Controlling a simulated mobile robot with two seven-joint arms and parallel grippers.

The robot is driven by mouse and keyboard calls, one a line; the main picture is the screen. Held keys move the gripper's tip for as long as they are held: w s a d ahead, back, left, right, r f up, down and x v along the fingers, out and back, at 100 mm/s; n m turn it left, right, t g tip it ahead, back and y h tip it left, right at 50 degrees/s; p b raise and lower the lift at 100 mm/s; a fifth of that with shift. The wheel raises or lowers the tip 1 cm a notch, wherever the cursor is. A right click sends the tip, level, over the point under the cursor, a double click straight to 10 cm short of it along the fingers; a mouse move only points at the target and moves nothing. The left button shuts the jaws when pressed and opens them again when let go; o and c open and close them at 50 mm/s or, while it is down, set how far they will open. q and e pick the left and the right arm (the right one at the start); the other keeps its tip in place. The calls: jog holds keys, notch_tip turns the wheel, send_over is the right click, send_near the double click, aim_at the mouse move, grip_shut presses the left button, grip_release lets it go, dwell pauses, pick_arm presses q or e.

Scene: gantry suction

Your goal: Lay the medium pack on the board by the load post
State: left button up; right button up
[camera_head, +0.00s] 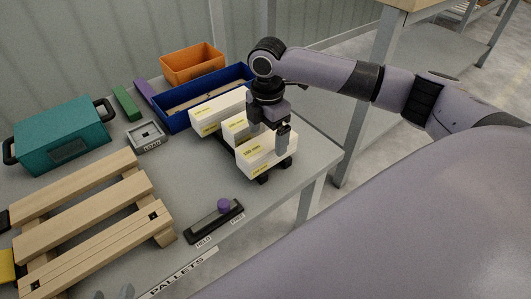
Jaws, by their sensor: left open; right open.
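Three cream packs stand in a row: a long back pack (215,114), a short-looking middle pack (235,130) and a front pack (262,159). The front one looks mid-sized, so it is probably the medium pack; its label is too small to read. My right gripper (269,137) is open, pointing down at the front pack, with fingers near its top; contact is unclear. The grey square block labelled LOAD (147,134) stands left of the packs. The slatted wooden board (95,215) lies in front of it, bare. What seem my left gripper's tips (113,294) barely show, apart, at the bottom edge.
A teal box (62,135) stands at left, with a blue tray (175,118) and orange bin (193,63) behind. Green (126,103) and purple (146,93) blocks lie between.

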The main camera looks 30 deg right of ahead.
aim_at(267, 141)
notch_tip(267, 141, down, 3)
jog(key=shift+f+b, duration=0.2)
jog(key=shift+b, duration=0.3)
jog(key=shift+c, duration=0.3)
jog(key=c, duration=1.3)
